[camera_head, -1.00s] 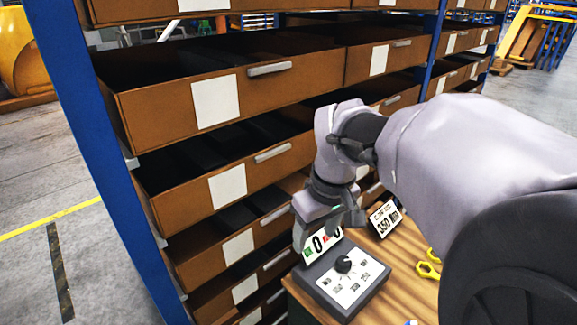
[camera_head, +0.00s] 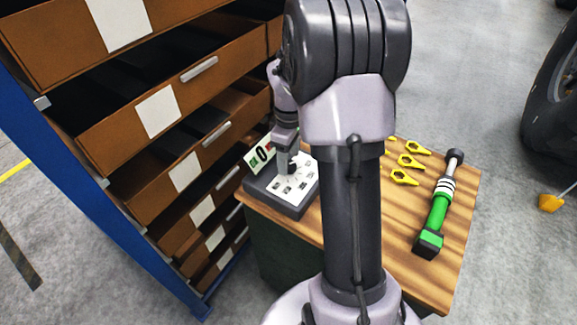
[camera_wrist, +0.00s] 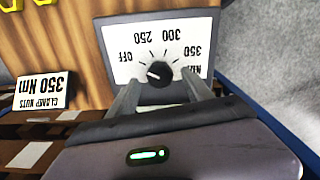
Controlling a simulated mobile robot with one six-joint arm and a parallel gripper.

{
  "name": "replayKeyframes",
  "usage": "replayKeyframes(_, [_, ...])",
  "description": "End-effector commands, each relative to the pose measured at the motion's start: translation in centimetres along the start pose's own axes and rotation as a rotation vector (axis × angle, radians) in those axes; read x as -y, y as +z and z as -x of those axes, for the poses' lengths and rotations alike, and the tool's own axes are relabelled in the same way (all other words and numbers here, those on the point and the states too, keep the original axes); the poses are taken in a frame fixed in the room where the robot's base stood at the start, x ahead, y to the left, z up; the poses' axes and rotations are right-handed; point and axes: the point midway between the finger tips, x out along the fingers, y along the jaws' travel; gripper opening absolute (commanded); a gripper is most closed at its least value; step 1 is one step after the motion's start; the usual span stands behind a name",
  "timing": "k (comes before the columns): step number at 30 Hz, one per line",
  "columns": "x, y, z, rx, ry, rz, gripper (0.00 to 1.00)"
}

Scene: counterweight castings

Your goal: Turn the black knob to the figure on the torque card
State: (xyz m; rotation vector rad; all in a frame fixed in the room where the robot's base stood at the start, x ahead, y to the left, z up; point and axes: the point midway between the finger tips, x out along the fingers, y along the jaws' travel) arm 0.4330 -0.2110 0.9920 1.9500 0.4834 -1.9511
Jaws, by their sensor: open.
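The black knob (camera_wrist: 160,73) sits on a white dial plate marked OFF, 250, 300, 350 and a partly hidden last label, upside down in the wrist view. Its white mark points left, toward the OFF side. My gripper (camera_wrist: 158,80) is open, one finger on each side of the knob; I cannot tell whether they touch it. The torque card (camera_wrist: 40,88) reads "CLAMP NUTS 350 Nm". In the head view my gripper (camera_head: 288,166) is over the dark control box (camera_head: 282,204), largely hiding the knob. My arm hides the card there.
A display reading 0 (camera_head: 261,156) stands behind the box. Yellow wrenches (camera_head: 407,162) and a green torque tool (camera_head: 438,212) lie on the wooden bench top (camera_head: 400,255). A rack of brown drawers (camera_head: 160,115) with a blue post stands close at the left.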

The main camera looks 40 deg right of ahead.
Motion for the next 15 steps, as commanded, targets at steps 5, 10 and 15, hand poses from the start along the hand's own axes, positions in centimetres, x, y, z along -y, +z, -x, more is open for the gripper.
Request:
replayKeyframes(5, [0.01,0.01,-1.61,0.0,0.0,-0.001,0.59])
replayKeyframes(10, [-0.01,-0.01,-1.58,0.0,0.001,-0.001,0.59])
replayKeyframes(15, [0.0,-0.01,-1.56,0.0,0.001,0.0,0.39])
